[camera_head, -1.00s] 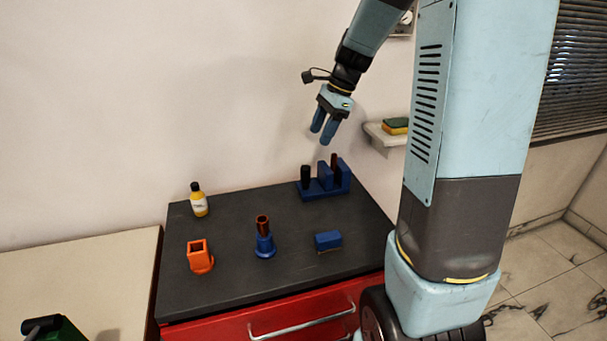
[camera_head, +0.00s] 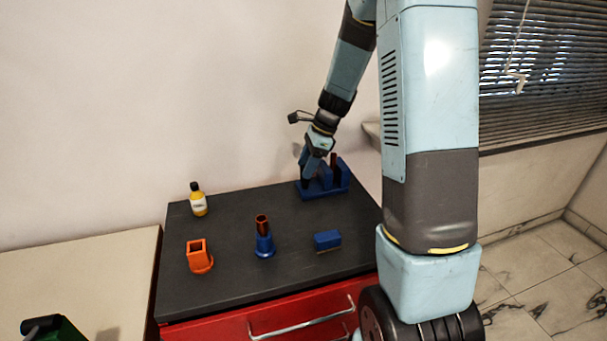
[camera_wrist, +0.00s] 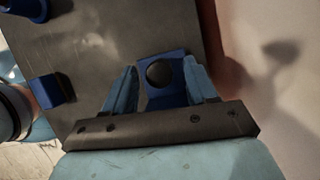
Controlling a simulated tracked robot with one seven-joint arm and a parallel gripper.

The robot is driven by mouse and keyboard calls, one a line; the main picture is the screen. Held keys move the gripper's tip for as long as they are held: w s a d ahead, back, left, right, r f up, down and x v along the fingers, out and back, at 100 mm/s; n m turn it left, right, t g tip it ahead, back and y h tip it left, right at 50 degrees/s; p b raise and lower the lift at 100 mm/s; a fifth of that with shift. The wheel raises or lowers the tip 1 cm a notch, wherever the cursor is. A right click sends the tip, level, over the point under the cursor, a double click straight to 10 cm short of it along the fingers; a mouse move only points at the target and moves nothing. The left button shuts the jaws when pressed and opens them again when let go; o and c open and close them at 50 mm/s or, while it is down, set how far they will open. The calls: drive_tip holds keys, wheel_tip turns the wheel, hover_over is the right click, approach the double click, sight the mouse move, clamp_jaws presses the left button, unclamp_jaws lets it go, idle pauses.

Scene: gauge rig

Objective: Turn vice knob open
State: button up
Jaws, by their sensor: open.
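The blue vice (camera_head: 326,190) stands at the back right of the dark bench top, with a dark red piece (camera_head: 333,159) upright in it. My gripper (camera_head: 308,176) points down at the vice's left end. In the wrist view my gripper (camera_wrist: 160,68) is open, one blue finger on each side of the round black knob (camera_wrist: 158,74). The knob sits between the fingers with small gaps visible. In the head view my gripper largely hides the knob. Whether the fingers reach down to the knob's height I cannot tell.
A blue holder (camera_head: 264,244) with a brown-red tube, an orange socket (camera_head: 199,258), a blue block (camera_head: 327,239) and a yellow bottle (camera_head: 198,200) stand on the bench top (camera_head: 220,285). The wall (camera_head: 150,100) is close behind the vice.

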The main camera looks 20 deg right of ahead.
drive_tip(key=shift+x, duration=1.75)
drive_tip(key=c, duration=1)
